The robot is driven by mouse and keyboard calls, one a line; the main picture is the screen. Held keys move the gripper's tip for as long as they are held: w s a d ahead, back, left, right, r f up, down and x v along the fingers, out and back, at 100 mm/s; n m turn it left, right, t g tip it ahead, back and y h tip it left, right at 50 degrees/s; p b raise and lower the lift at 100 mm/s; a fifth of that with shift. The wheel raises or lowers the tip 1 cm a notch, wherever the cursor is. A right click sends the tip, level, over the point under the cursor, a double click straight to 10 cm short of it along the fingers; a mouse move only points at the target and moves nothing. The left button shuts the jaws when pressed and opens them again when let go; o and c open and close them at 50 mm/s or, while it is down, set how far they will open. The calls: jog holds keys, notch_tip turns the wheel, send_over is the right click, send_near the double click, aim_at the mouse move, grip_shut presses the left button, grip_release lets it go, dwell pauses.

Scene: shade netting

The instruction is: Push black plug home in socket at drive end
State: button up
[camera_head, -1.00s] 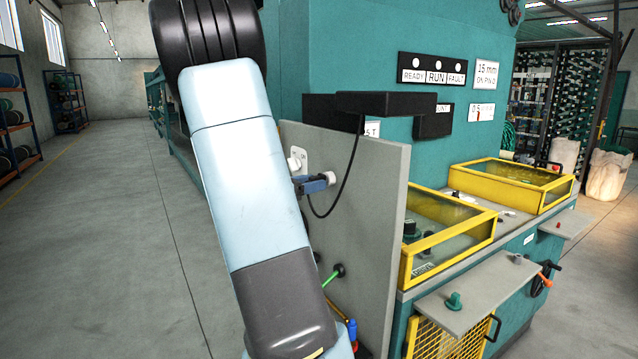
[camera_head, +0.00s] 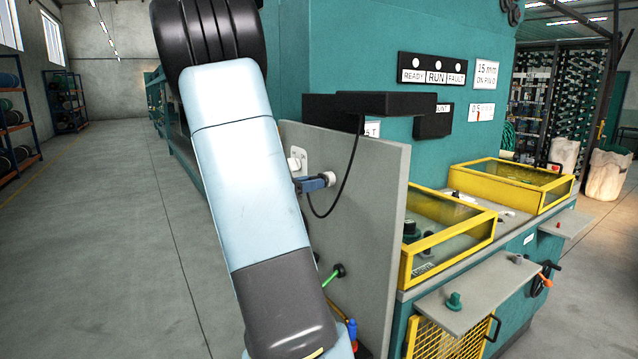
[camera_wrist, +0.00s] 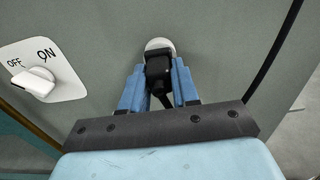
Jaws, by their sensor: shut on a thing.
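In the wrist view the black plug (camera_wrist: 158,68) is between the two blue fingers of my gripper (camera_wrist: 159,85), which are shut on it. The plug is in front of the round pale socket (camera_wrist: 158,44) on the grey panel. The plug's front covers most of the socket, so I cannot tell how deep it sits. In the head view my gripper (camera_head: 318,182) is at the panel beside the pale socket (camera_head: 330,178); the plug itself is hard to make out there. A black cable (camera_head: 347,175) loops from the dark box above down to the gripper.
An OFF/ON switch (camera_wrist: 38,82) with a white knob is on the panel, left of the socket. The grey panel (camera_head: 375,225) stands upright beside the green machine. Yellow-framed covers (camera_head: 450,240) are to its right. Open floor (camera_head: 110,230) lies to the left.

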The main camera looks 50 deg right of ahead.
grip_shut()
jog(key=shift+s+d, duration=0.1)
jog(key=shift+d, duration=0.35)
jog(key=o, duration=1)
grip_release()
jog(key=shift+c, duration=0.2)
jog(key=shift+a, duration=0.1)
jog(key=v, duration=1.3)
jog(key=shift+a, duration=0.3)
